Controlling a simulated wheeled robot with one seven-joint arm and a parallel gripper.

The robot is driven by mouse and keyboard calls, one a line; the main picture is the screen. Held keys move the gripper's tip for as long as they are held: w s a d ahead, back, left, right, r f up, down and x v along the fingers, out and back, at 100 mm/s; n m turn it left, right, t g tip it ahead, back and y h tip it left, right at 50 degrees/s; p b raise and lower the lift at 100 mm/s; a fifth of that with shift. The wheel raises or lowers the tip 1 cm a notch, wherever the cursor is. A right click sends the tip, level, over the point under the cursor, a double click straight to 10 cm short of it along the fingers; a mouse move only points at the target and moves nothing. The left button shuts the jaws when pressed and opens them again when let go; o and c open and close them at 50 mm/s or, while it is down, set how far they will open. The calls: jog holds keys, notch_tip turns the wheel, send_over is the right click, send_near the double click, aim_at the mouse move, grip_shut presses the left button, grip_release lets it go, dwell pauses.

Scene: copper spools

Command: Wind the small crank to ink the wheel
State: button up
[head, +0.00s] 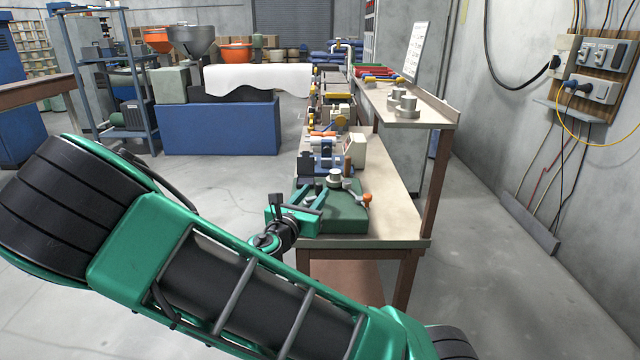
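A small device with an orange knob (367,198) on a short arm, which looks like the small crank, stands at the near end of the bench. A grey round metal part (335,177) stands beside it to the left; I cannot tell whether it is the wheel. Both are on or over a dark green base (345,222). My gripper (316,196) is over the left part of this base, left of the orange knob and apart from it. Its two green fingers look spread, with nothing seen between them. My arm hides the floor and part of the bench's near left side.
The long bench (398,215) carries several small machines behind the base, including a blue one (325,155) and a beige box (356,150). A raised shelf (425,112) with metal weights (403,103) overhangs its right side. A wall with cables stands further right.

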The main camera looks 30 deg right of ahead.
jog(key=x, duration=0.7)
jog(key=shift+w+d, duration=0.1)
jog(key=shift+d, duration=0.25)
grip_shut()
